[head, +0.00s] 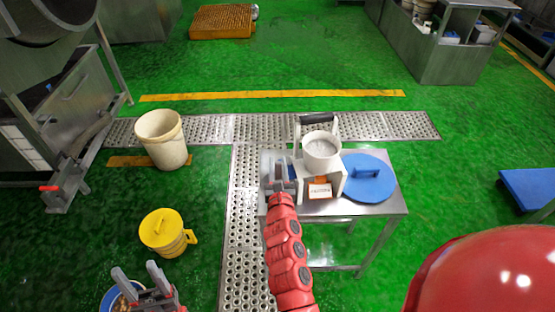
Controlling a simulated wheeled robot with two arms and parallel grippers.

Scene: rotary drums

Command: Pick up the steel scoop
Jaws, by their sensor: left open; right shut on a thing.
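My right gripper (279,176) is at the end of the red arm, over the left side of the small steel table (388,207). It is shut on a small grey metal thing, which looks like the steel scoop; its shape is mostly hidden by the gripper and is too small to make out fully. Just right of the gripper stands a white scale-like stand (332,187) with an orange panel. A white pot (322,152) of grey material is on it. My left gripper (140,277) is open and empty at the bottom left, above a blue bucket (108,301).
A blue lid (368,178) with a handle lies on the table's right side. A steel drum machine (60,90) is at far left. A red dome fills the lower right.

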